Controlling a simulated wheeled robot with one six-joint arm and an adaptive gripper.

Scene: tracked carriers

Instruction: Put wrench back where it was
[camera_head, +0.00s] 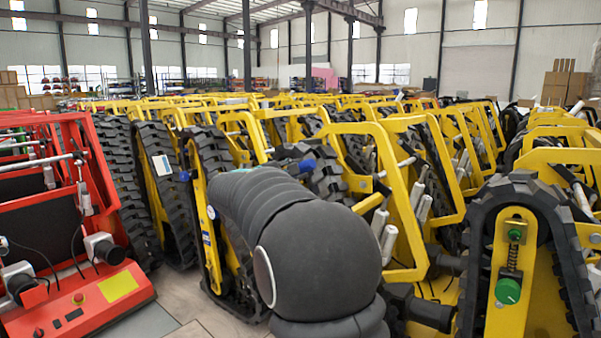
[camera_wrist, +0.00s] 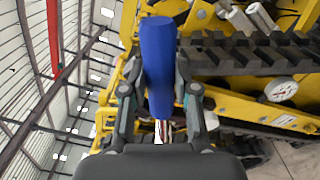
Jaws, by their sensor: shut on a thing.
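My gripper (camera_wrist: 160,95) is shut on a blue, rounded, handle-like thing (camera_wrist: 158,60) in the wrist view. Its fingers press on it from the left and right. It may be the wrench's handle, but no wrench head shows, so I cannot tell for sure. In the head view my thick grey arm fills the middle and hides most of what is behind it. Small blue spots (camera_head: 307,165) and (camera_head: 184,176) show near the arm; I cannot tell whether either belongs to the held thing.
Yellow tracked carriers (camera_head: 405,220) stand in dense rows around my arm. One at the right has a green knob (camera_head: 508,291). A red machine (camera_head: 75,290) stands at the left. Bare floor (camera_head: 195,300) shows between them.

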